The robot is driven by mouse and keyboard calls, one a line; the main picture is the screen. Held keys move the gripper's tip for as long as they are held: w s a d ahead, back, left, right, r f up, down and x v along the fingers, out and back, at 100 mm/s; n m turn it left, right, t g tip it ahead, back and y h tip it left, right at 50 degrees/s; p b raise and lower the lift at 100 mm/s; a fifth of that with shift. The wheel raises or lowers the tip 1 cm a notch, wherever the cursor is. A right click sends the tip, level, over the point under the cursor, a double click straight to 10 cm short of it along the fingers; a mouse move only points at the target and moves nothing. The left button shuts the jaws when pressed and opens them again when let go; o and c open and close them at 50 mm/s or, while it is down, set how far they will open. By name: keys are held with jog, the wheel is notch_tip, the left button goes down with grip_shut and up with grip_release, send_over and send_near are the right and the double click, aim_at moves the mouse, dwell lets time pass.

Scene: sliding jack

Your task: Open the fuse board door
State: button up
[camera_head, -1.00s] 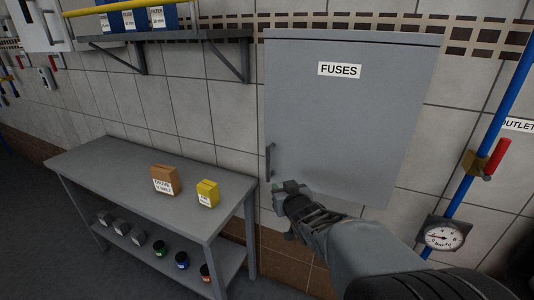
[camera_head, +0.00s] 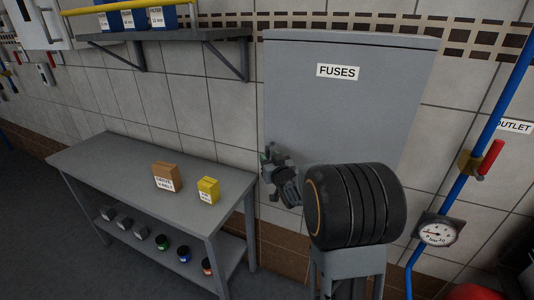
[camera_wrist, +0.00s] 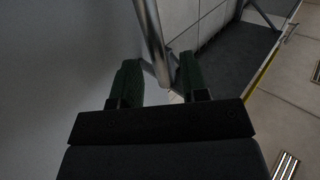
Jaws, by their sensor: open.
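The fuse board door (camera_head: 350,115) is a grey panel labelled FUSES on the tiled wall, and it looks closed. Its grey surface fills the left of the wrist view (camera_wrist: 60,70). My gripper (camera_head: 270,157) is at the door's lower left edge and hides the handle in the head view. In the wrist view the handle (camera_wrist: 152,35) is a round metal bar running between the two dark green fingers of my gripper (camera_wrist: 158,75). The fingers are apart, with a visible gap on each side of the bar.
A grey bench (camera_head: 110,160) stands left of the board, with a brown box (camera_head: 166,170) and a yellow box (camera_head: 208,185) on top. A wall shelf (camera_head: 170,37) is above it. A blue pipe with a red-handled valve (camera_head: 487,157) and a gauge (camera_head: 437,232) are at right.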

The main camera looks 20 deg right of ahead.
jog(key=shift+w, duration=1.25)
jog(key=shift+c, duration=0.4)
grip_shut()
